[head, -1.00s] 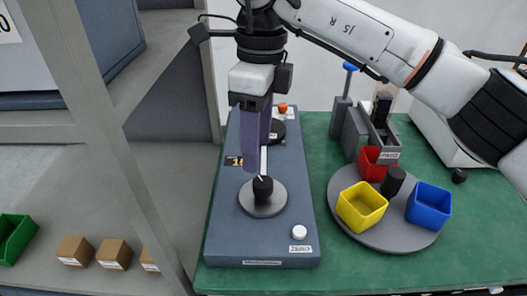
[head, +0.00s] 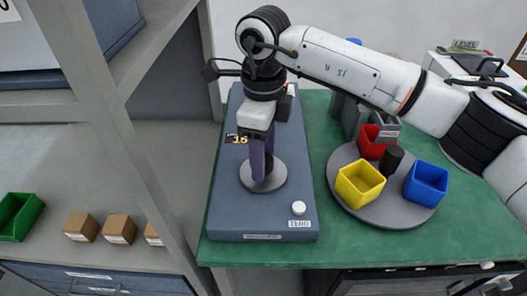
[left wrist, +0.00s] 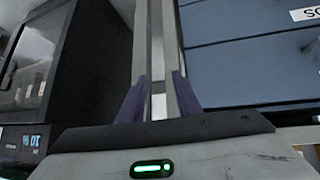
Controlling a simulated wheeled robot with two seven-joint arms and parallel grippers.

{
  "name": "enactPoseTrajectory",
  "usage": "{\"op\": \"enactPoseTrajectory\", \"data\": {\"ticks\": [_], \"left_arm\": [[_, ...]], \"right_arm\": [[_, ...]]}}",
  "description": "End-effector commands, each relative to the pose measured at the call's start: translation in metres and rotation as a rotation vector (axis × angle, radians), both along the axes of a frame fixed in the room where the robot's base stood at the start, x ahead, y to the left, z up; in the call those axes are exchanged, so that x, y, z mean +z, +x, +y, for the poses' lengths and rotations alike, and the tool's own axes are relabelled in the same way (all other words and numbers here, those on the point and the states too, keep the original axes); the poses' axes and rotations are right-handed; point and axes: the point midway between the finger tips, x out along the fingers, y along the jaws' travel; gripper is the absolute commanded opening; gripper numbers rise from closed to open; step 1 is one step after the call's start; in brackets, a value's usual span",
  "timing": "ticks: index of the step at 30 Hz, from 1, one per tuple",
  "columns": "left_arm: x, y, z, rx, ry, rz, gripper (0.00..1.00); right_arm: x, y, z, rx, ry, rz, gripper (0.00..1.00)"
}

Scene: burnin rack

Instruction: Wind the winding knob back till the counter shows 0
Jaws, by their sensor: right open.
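The blue-grey winding unit (head: 226,205) lies on the green table. Its winding knob shows as a grey disc (head: 277,182); the black grip on it is hidden by my right gripper (head: 262,172). The right gripper points down over the disc with its purple fingers at the grip. It is open, and I cannot tell whether it touches the grip. The counter (head: 238,139) sits left of the gripper and seems to read about 16, partly small and blurred. My left gripper (left wrist: 159,95) shows in the left wrist view, open and empty, away from the unit.
A white button (head: 298,208) sits above a ZERO label (head: 299,224) on the unit. To the right, a grey turntable (head: 345,197) carries yellow (head: 360,184), blue (head: 426,184) and red (head: 370,143) bins. A grey rack post (head: 120,130) stands left of the table.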

Motion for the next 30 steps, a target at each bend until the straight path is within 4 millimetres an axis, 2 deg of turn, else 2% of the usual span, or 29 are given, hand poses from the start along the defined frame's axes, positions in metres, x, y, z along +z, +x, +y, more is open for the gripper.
{"op": "enactPoseTrajectory", "data": {"ticks": [3, 10, 20, 30], "left_arm": [[0.002, 0.003, 0.0, 0.0, -0.001, -0.006, 0.31], [0.002, 0.002, 0.0, 0.0, -0.001, -0.006, 0.31], [-0.003, -0.002, 0.0, 0.001, 0.0, 0.002, 0.31], [-0.017, -0.003, 0.0, 0.0, 0.0, 0.004, 0.31]], "right_arm": [[0.0, 0.0, 0.0, 0.0, 0.0, 0.0, 0.49], [0.0, 0.0, 0.0, 0.0, 0.0, 0.001, 0.1], [0.0, 0.0, 0.0, -0.043, 0.001, 0.001, 0.1], [-0.001, 0.0, 0.0, -0.271, 0.001, 0.0, 0.1]]}}
